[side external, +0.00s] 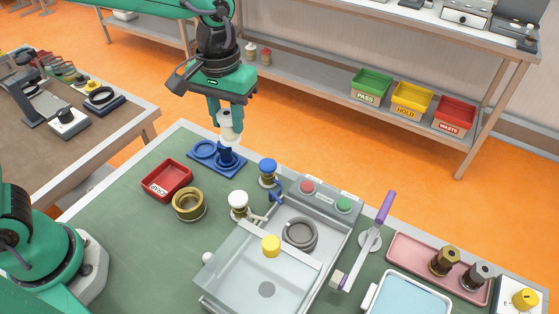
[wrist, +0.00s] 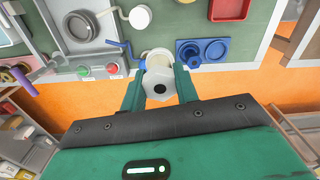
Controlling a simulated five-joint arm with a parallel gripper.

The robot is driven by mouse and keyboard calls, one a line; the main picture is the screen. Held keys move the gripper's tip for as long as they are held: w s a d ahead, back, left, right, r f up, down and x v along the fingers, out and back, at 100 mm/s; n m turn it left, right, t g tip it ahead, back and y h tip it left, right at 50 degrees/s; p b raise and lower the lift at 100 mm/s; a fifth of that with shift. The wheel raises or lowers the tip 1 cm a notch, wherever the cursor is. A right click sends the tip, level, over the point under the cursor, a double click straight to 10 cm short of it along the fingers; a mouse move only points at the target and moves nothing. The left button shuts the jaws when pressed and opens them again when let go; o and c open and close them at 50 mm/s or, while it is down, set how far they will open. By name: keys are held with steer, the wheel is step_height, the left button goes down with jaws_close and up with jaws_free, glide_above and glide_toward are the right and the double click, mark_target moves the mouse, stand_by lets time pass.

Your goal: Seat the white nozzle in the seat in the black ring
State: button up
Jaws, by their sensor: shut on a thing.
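My gripper (side external: 229,124) points down and is shut on the white nozzle (side external: 231,130). In the wrist view the white nozzle (wrist: 157,83) sits between the two green fingers of my gripper (wrist: 159,90), its dark bore facing the camera. The blue fixture (side external: 204,155) with an upright post lies just below the nozzle in the side view; I cannot tell whether they touch. The dark grey ring (side external: 301,234) lies in the grey machine to the lower right, well away from my gripper. It also shows at the upper left of the wrist view (wrist: 80,25). Its seat is not clear.
The machine (side external: 257,284) has a clear cover with a yellow knob (side external: 270,245). A blue-topped part (side external: 268,168) and white-topped part (side external: 238,200) stand beside it. A red tray (side external: 167,181) and brass ring (side external: 188,204) are at left. A purple-handled lever (side external: 386,206) rises at right.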

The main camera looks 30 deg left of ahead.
steer(key=s+d+m, duration=0.2)
steer(key=d, duration=0.7)
steer(key=s+d+m, duration=0.1)
steer(key=s+d, duration=0.1)
steer(key=d, duration=0.7)
step_height(320, 180, down, 6)
steer(key=shift+d, duration=0.2)
steer(key=shift+w+f, duration=0.1)
steer(key=shift+f, duration=0.15)
steer(key=shift+f, duration=2.2)
steer(key=shift+f, duration=1.05)
